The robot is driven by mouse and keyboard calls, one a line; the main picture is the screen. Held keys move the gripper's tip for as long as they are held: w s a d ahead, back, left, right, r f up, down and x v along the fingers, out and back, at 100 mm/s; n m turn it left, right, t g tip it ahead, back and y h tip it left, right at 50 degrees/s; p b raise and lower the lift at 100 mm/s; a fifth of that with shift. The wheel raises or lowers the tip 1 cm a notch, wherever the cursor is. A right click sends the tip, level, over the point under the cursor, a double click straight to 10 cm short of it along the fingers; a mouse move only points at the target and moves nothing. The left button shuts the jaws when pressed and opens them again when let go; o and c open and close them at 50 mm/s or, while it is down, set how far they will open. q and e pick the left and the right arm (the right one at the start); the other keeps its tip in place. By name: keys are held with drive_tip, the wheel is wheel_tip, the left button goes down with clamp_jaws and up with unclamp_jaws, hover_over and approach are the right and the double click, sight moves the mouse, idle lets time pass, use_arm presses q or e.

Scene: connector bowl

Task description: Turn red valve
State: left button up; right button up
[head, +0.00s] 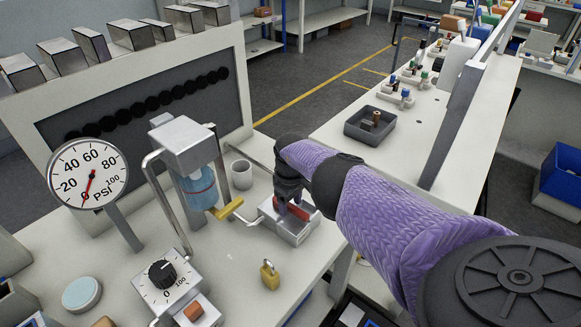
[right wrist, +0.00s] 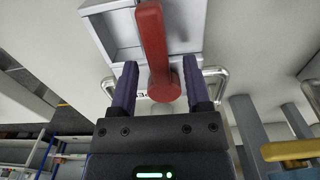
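The red valve handle (right wrist: 153,35) is a long red lever with a round hub, seen close up in the right wrist view. In the head view its red part (head: 301,211) shows on a small grey metal box (head: 296,232) at the table's right edge. My right gripper (right wrist: 160,66) is open, with one finger on each side of the red handle and visible gaps on both sides. In the head view the right gripper (head: 287,199) points down over the box and hides part of the handle. My left gripper is not in view.
A pressure gauge (head: 75,178) with its needle near 0 stands left. A grey apparatus with a blue vessel (head: 199,188) and yellow lever (head: 229,209) is beside the valve. A cup (head: 241,175), brass padlock (head: 268,274) and dial box (head: 163,279) are nearby.

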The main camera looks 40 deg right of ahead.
sight(291, 205)
drive_tip(key=shift+r+p, duration=0.35)
wheel_tip(291, 205, up, 9)
drive_tip(key=p, duration=0.8)
